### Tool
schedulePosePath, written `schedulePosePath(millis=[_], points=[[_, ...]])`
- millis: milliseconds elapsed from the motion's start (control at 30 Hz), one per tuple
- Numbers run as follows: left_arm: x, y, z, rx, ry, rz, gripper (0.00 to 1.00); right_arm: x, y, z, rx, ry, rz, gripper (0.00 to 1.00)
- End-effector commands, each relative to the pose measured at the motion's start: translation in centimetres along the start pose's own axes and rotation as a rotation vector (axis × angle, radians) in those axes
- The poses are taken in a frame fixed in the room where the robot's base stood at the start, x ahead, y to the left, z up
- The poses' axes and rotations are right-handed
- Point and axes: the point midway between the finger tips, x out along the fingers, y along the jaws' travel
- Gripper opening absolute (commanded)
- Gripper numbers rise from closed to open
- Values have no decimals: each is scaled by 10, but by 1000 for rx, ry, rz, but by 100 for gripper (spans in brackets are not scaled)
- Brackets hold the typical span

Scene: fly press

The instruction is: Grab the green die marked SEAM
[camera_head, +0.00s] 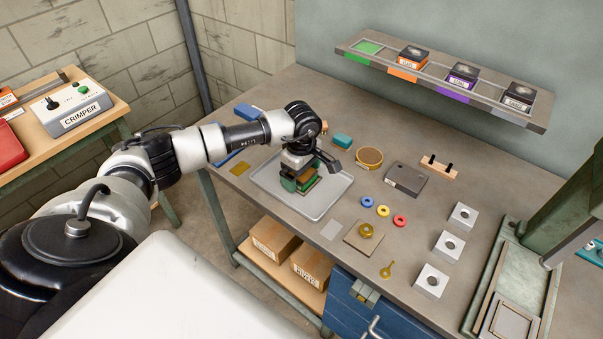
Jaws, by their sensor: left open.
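A die with green on its side and a brown-looking top (309,183) sits in a shallow grey tray (263,182) on the workbench; its marking is too small to read. My left gripper (305,179) is open and low over the tray, right at the die. The gripper hides part of the die, and I cannot tell whether the fingers touch it. My right gripper is out of view.
A shelf (435,80) at the back holds several dark dies with orange, purple and grey labels; its green spot (368,48) is empty. Coloured rings (382,210), white blocks (448,243) and a dark grey block (406,180) lie right of the tray. A press stands far right.

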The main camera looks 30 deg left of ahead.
Motion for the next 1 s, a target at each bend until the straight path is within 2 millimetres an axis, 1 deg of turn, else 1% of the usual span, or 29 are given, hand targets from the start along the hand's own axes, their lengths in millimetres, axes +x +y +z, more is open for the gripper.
schedulePosePath(millis=[100,167,600,633,867,1000], points=[[0,0,0,0,0,0,94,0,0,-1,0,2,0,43],[0,0,0,0,0,0,84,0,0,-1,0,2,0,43],[0,0,0,0,-1,0,17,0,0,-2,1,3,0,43],[-2,1,0,-1,-1,3,14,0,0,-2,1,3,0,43],[-2,1,0,-1,-1,3,14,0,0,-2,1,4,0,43],[-7,1,0,0,-1,4,14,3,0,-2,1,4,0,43]])
